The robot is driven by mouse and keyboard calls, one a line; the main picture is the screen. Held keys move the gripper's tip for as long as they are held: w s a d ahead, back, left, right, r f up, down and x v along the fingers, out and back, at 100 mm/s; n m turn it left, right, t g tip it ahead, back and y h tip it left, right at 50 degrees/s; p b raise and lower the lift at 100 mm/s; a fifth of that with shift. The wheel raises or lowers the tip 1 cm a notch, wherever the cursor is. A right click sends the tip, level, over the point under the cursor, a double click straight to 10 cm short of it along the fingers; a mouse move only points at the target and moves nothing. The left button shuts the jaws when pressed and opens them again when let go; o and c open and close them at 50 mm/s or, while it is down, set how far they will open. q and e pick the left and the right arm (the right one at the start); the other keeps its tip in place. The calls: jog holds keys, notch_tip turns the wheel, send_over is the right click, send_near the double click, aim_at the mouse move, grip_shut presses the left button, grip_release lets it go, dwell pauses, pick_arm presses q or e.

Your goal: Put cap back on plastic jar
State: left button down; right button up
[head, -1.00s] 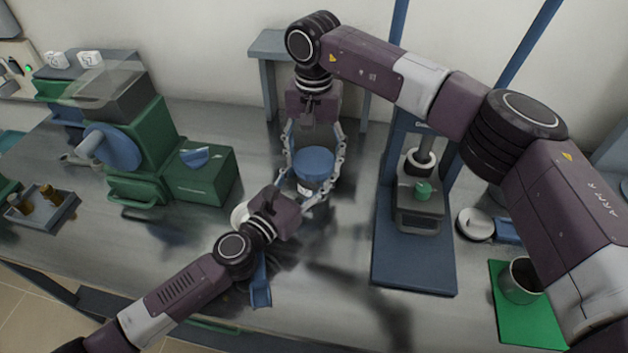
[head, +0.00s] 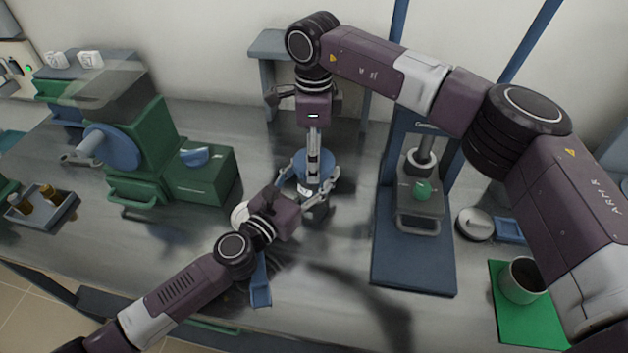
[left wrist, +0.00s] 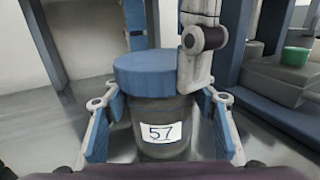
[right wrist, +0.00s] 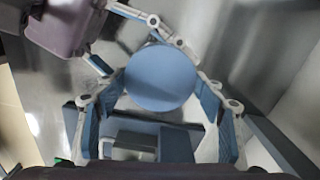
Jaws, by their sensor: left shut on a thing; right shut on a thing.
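The plastic jar (left wrist: 160,115) is dark and translucent, with a white label reading 57. It stands upright, and my left gripper (head: 305,190) is shut around its body. The blue round cap (left wrist: 145,72) sits level on the jar's top, with no clear gap between them. My right gripper (head: 314,168) points down from above and is shut on the cap's sides. In the right wrist view the cap (right wrist: 160,78) lies between its fingertips. In the head view a right finger hides part of the cap, and my left gripper hides much of the jar.
A green machine with a blue disc (head: 140,150) stands to the left. A blue-based press (head: 412,270) stands close on the right. Further right are a metal cup (head: 520,282) on a green mat and a round scale-like item (head: 475,224). The front metal bench is mostly clear.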

jog(key=m, duration=0.9)
jog(key=shift+m, duration=0.4)
jog(key=m, duration=0.4)
jog(key=shift+m, duration=0.4)
jog(key=m, duration=0.5)
jog(key=o, duration=1.4)
jog(key=shift+c, duration=0.2)
notch_tip(320, 180, up, 12)
